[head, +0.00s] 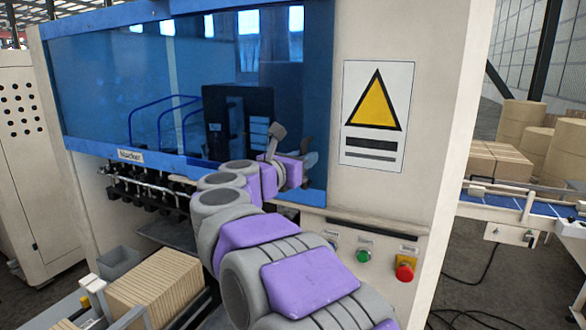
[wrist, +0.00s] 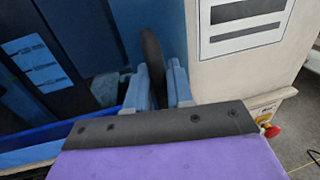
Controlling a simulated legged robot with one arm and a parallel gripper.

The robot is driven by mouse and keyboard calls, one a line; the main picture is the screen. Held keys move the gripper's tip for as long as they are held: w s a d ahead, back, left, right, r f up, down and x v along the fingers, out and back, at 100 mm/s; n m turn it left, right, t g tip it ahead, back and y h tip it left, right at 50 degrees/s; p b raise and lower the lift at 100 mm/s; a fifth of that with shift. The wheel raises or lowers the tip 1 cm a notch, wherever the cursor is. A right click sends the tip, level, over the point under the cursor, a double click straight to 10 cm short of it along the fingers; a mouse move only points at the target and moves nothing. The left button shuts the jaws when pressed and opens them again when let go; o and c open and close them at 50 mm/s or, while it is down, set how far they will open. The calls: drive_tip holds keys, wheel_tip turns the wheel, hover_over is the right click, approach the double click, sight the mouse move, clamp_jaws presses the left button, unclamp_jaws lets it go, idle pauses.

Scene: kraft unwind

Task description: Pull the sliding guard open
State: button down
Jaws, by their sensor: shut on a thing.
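The sliding guard (head: 110,80) is a blue see-through panel in a blue frame across the machine's front. Its right end meets the beige front panel, and it shows no open gap there. In the wrist view the guard (wrist: 90,25) fills the upper left. A dark upright handle (wrist: 152,58) stands at the guard's right end. My gripper (wrist: 160,85) is shut on this handle, with one finger on each side. In the head view my gripper (head: 287,152) is at the guard's lower right, and my wrist partly hides the grip.
The beige panel bears a warning sign (head: 377,115). Below it are a green button (head: 363,256) and a red stop knob (head: 404,268). A stack of cartons (head: 155,285) stands at the lower left. A blue conveyor (head: 510,205) runs at the right.

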drive_tip(key=s+d+b, duration=0.1)
drive_tip(key=d+b, duration=0.2)
drive_tip(key=s+d+b, duration=0.1)
drive_tip(key=d+b, duration=0.2)
drive_tip(key=d, duration=0.1)
drive_tip(key=s+d+b, duration=0.2)
drive_tip(key=d+b, duration=0.2)
drive_tip(key=shift+d+f, duration=0.2)
drive_tip(key=shift+f, duration=0.1)
drive_tip(key=s+d+b, duration=0.1)
drive_tip(key=d, duration=0.3)
drive_tip(key=s+d+b, duration=0.1)
drive_tip(key=s+d, duration=0.1)
drive_tip(key=d, duration=0.3)
drive_tip(key=s+d+b, duration=0.2)
drive_tip(key=d, duration=0.2)
drive_tip(key=shift+d+r, duration=0.3)
drive_tip(key=shift+d, duration=0.05)
drive_tip(key=c, duration=1.4)
unclamp_jaws()
drive_tip(key=shift+o, duration=1.2)
drive_tip(key=shift+w, duration=0.1)
